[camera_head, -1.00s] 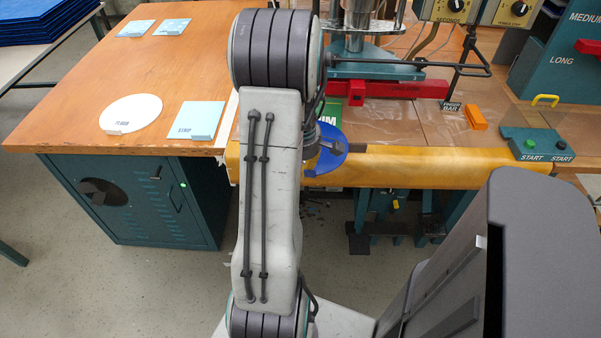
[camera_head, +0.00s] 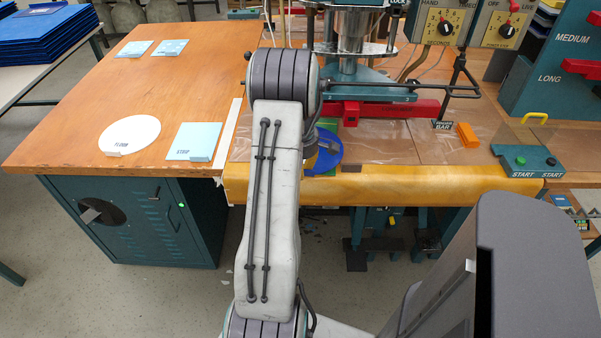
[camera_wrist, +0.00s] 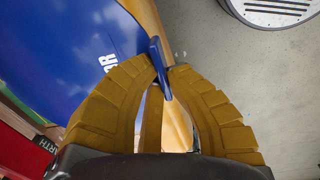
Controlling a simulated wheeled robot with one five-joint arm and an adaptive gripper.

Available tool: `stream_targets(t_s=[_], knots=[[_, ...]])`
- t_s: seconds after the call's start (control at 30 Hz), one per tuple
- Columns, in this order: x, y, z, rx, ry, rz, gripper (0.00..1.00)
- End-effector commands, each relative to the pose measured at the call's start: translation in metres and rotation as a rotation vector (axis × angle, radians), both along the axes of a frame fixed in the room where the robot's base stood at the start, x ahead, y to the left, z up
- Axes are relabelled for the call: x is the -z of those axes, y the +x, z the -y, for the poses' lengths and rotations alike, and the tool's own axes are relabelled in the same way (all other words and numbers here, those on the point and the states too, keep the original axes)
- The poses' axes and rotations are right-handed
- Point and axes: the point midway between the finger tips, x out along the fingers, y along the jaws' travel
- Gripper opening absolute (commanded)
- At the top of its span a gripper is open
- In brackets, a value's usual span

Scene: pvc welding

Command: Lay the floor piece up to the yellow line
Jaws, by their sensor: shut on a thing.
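The floor piece (camera_head: 328,158) is a blue round disc, partly hidden by my arm in the head view, at the front edge of the bench. In the wrist view the blue disc (camera_wrist: 60,50) fills the upper left, with part of a white label showing. My gripper (camera_wrist: 161,72) is shut on its upright blue tab (camera_wrist: 157,58). I cannot tell whether the disc touches the bench top. I cannot make out the yellow line; a yellow-orange covering (camera_head: 420,184) runs along the bench's front edge.
A press with a red bar (camera_head: 395,108) stands behind the disc. An orange block (camera_head: 467,134) and a teal start-button box (camera_head: 525,161) are to the right. A white disc (camera_head: 130,131) and a pale card (camera_head: 193,140) lie on the left table.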

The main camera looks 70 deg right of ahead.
Motion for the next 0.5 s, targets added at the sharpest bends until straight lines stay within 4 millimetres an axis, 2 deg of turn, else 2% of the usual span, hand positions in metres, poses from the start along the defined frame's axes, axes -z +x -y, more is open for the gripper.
stream_targets(t_s=[0.37, 0.5], knots=[[0.001, 0.009, 0.03, 0.0, 0.001, 0.0, 0.0], [0.008, 0.01, 0.037, 0.0, 0.0, 0.0, 0.0]])
